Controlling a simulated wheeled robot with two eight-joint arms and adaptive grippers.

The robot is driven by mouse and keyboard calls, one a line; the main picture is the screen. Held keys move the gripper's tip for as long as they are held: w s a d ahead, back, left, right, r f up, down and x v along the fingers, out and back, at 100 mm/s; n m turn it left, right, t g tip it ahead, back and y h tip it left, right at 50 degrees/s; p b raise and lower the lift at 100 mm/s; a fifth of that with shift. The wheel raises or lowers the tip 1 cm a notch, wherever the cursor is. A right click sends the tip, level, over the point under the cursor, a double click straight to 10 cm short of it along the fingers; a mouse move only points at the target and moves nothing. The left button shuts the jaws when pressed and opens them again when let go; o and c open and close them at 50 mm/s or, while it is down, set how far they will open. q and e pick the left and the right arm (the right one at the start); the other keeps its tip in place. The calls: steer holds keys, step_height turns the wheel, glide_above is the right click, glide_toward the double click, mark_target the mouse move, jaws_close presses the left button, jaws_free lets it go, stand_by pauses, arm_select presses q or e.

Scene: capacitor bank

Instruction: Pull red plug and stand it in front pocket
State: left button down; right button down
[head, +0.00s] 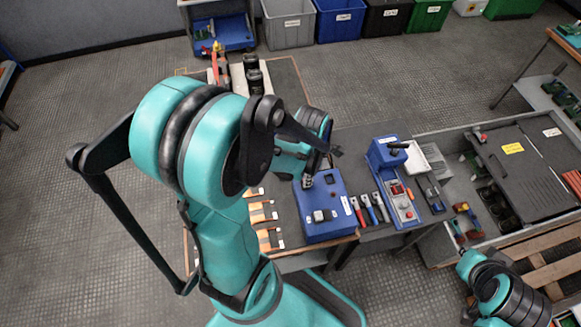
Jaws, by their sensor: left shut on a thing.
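A blue box (324,228) stands on the bench in the middle, with a dark square opening and a grey fitting (320,215) on its top. My left gripper (308,181) is at the back left of this box's top, low over it and partly hidden by my own wrist. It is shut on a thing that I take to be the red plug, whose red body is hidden. I cannot tell whether the plug is still seated.
Several hand tools (369,210) lie right of the box. A blue device (386,154) with red parts stands beyond them. Orange-black items (265,212) lie left of the box. Bins (290,30) line the back floor.

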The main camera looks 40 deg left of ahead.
arm_select(q)
steer(key=shift+f, duration=0.25)
steer(key=shift+f+b, duration=0.5)
steer(key=shift+b, duration=0.1)
steer(key=shift+s+d+f+b, duration=0.25)
steer(key=shift+s+f+b, duration=0.15)
steer(key=shift+b, duration=0.15)
stand_by(0.5)
steer(key=c, duration=1.3)
jaws_free()
steer(key=shift+w, duration=0.1)
steer(key=shift+c, duration=0.2)
steer(key=shift+w+a+f, duration=0.15)
steer(key=shift+w+f, duration=0.05)
steer(key=shift+w, duration=0.1)
steer(key=shift+r, duration=0.15)
